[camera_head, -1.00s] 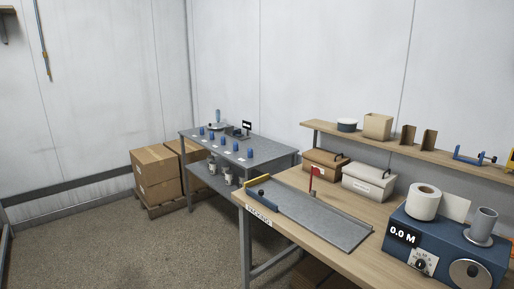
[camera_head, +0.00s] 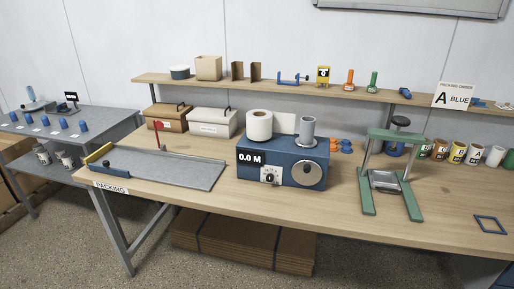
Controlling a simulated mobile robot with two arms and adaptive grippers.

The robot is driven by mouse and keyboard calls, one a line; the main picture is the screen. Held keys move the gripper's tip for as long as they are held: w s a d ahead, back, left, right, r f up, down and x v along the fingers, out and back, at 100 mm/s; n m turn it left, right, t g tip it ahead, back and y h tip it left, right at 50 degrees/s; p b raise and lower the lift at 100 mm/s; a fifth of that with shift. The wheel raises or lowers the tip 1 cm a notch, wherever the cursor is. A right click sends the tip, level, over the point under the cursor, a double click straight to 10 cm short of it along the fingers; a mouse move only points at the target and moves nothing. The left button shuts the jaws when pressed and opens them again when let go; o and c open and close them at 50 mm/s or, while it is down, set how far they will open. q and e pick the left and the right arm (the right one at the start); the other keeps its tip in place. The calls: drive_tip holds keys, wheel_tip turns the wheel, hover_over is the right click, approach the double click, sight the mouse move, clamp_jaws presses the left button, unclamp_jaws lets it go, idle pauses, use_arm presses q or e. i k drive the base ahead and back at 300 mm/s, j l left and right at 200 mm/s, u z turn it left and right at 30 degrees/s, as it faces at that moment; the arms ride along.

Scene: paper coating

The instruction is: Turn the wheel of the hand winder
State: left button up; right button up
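The hand winder is most likely the blue box (camera_head: 283,166) on the wooden packing table, with a "0.0 M" display (camera_head: 250,158) on its front left. A white paper roll (camera_head: 259,125) and a grey upright cylinder (camera_head: 308,131) stand on its top. A round grey wheel (camera_head: 307,174) with a dark centre is on the right of its front face. A small dial (camera_head: 269,175) sits left of the wheel. Neither of my grippers is in view.
A grey tray with a red upright (camera_head: 168,167) lies left of the winder. A green press frame (camera_head: 391,172) stands to its right. Jars (camera_head: 457,152) line the right. A shelf (camera_head: 220,83) runs behind. Flattened cardboard (camera_head: 243,240) lies under the table. Table front is clear.

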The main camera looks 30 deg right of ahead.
sight(307, 172)
drive_tip(key=z, duration=1.4)
